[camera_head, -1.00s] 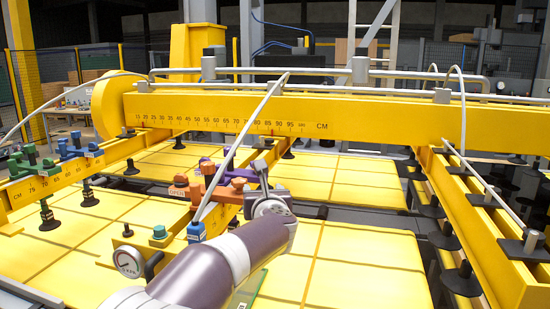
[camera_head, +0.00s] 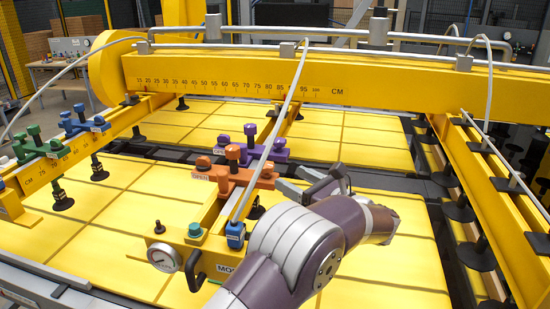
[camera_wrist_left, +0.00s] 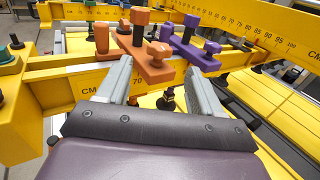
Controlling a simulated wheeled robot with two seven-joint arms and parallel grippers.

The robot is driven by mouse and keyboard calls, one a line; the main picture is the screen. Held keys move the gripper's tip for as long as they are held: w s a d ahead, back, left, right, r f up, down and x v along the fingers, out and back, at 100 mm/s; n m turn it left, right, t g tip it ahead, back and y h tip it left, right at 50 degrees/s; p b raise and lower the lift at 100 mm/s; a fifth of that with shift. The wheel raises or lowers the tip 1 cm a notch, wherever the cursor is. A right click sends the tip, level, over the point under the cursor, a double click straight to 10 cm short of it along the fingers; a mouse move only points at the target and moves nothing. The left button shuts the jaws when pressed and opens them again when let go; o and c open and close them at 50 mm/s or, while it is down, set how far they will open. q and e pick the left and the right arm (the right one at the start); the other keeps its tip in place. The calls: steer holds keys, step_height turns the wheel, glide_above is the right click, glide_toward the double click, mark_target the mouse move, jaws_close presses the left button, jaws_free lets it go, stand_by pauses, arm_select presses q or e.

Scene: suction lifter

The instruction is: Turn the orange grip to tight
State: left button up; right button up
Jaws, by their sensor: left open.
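The orange grip (camera_head: 236,174) is a flat orange bar with upright knobs, mounted on a yellow crossbeam. A white OPEN label (camera_head: 200,177) is at its left end. My left gripper (camera_head: 296,180) is open and empty, just right of the orange grip. In the left wrist view the orange grip (camera_wrist_left: 150,62) lies ahead of the two grey fingers (camera_wrist_left: 158,68), with its near knob roughly in line with the gap. I cannot tell whether anything touches. My right gripper is not in view.
A similar purple grip (camera_head: 250,144) stands just behind the orange one. A blue knob (camera_head: 235,232), a teal button (camera_head: 195,230) and a gauge (camera_head: 164,258) are in front. A pale hose (camera_head: 272,135) passes close by the orange grip. Yellow panels (camera_head: 375,215) lie below.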

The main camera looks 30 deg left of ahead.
mark_target(269, 166)
arm_select(q)
steer(key=p+x, duration=0.4)
steer(key=x, duration=0.5)
steer(key=shift+w+a+p, duration=0.1)
steer(key=shift+a+p, duration=0.15)
steer(key=shift+p, duration=0.05)
steer(key=shift+f, duration=0.1)
